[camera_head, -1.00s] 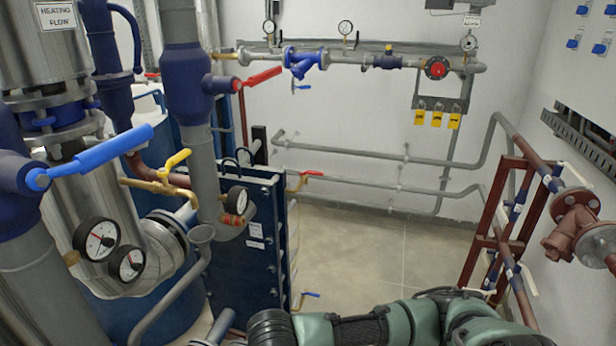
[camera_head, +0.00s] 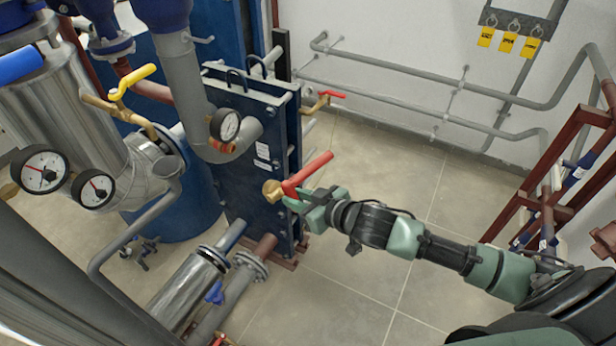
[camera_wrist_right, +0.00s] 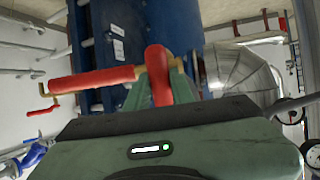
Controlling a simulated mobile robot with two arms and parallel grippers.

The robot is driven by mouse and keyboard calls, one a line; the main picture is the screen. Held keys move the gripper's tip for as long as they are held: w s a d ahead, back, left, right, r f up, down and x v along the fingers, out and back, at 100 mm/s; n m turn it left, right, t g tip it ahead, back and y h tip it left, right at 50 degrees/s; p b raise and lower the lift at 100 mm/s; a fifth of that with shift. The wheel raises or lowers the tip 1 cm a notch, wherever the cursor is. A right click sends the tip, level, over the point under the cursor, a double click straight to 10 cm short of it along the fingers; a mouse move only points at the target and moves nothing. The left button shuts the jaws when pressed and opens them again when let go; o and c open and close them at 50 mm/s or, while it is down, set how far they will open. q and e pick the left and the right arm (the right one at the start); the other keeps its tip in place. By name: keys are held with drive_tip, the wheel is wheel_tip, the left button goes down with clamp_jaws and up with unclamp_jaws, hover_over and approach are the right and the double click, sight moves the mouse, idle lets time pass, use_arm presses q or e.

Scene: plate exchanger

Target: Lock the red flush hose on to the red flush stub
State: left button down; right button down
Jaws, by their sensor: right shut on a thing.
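My right gripper (camera_head: 296,199) is at the front edge of the blue plate exchanger (camera_head: 235,160). In the right wrist view its green fingers (camera_wrist_right: 158,92) are shut around a short upright red piece (camera_wrist_right: 157,72). A long red lever (camera_wrist_right: 95,79) runs left from beside this piece, with brass between them. In the head view the red lever (camera_head: 312,170) slants up to the right, and a brass end (camera_head: 271,190) shows left of the fingers. I cannot tell hose from stub here, or whether the red parts are joined. My left gripper is not in view.
A red-handled valve (camera_head: 322,101) sits higher on the exchanger's right side. Lagged pipes (camera_head: 190,285) with a blue valve handle (camera_head: 214,293) lie lower left. A brown pipe rack (camera_head: 545,205) stands at right. The floor (camera_head: 395,190) between is clear.

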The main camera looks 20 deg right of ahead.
wheel_tip(320, 180, up, 6)
drive_tip(key=d+n+t+y, duration=0.2)
drive_tip(key=n+y, duration=0.1)
drive_tip(key=y, duration=0.3)
drive_tip(key=shift+r+b+x, duration=0.1)
drive_tip(key=shift+b+x, duration=0.45)
drive_tip(key=shift+x, duration=1)
drive_tip(key=shift+r+b+x, duration=0.15)
drive_tip(key=shift+b+x, duration=0.4)
drive_tip(key=shift+x, duration=1.05)
drive_tip(key=shift+w+a+r, duration=0.1)
drive_tip(key=shift+w+a, duration=0.05)
drive_tip(key=shift+w, duration=0.2)
drive_tip(key=shift+a, duration=0.1)
drive_tip(key=shift+w+a, duration=0.3)
drive_tip(key=shift+w, duration=0.05)
